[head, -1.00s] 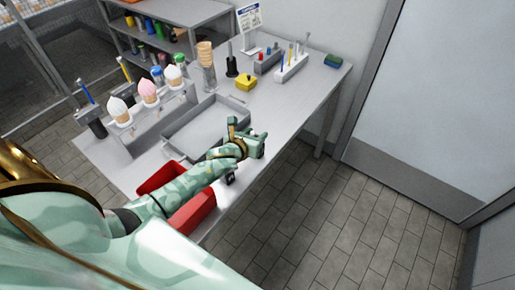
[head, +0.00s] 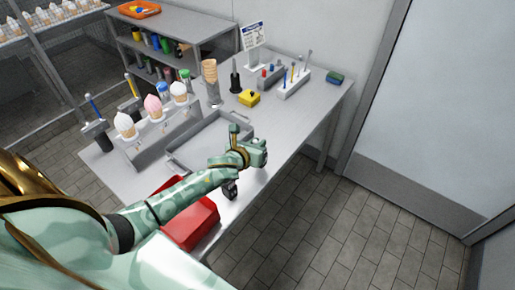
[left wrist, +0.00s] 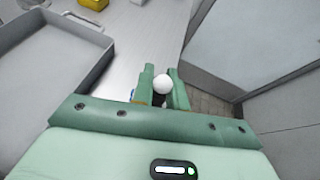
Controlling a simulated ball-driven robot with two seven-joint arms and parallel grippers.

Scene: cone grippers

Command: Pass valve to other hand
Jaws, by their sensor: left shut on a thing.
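My left gripper (head: 259,152) reaches over the right front edge of the grey table (head: 290,122). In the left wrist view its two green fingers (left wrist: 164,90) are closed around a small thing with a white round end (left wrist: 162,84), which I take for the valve. Most of the valve is hidden by the fingers. In the head view the gripper hides it almost fully. A dark round part (head: 230,190) shows below my left wrist; I cannot tell what it belongs to. My right gripper is in neither view.
A grey tray (head: 176,158) and a red bin (head: 206,212) lie close to my left arm. A rack with ice-cream cones (head: 153,106) stands left. Floor right of the table is clear.

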